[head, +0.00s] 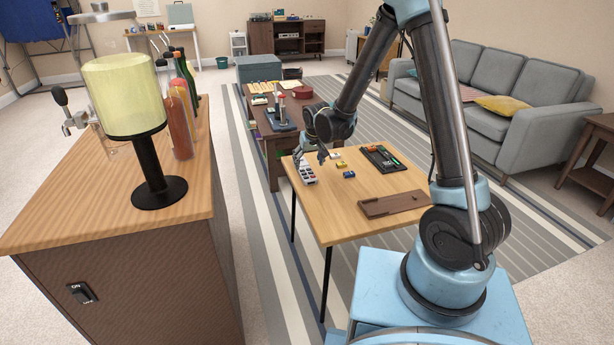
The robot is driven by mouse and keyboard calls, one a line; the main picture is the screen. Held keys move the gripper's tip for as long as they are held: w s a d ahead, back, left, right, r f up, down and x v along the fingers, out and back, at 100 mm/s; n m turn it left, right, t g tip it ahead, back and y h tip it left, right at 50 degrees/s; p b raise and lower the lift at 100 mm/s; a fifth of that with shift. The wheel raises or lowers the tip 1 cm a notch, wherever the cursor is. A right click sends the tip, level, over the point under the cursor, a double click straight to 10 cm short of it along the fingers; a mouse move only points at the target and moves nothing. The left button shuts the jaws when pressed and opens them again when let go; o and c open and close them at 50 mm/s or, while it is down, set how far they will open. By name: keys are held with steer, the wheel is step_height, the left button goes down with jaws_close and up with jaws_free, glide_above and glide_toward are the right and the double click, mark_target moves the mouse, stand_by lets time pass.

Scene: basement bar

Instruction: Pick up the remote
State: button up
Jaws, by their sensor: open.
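A small grey-white remote (308,174) with dark and reddish buttons lies near the left edge of the light wooden table (345,214). My gripper (311,157) is at the far left part of this table, close above the remote and pointing down. Its fingers are apart and nothing shows between them. At this size I cannot tell whether a fingertip touches the remote or the table.
On the same table are small yellow and blue items (349,174), a black tray (375,151) and a brown wooden board (394,204). A cluttered dark table (273,151) stands behind.

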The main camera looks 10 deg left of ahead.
mark_target(306, 171)
steer(key=shift+x, duration=2.7)
steer(key=shift+s+a, duration=0.1)
steer(key=shift+a, duration=0.05)
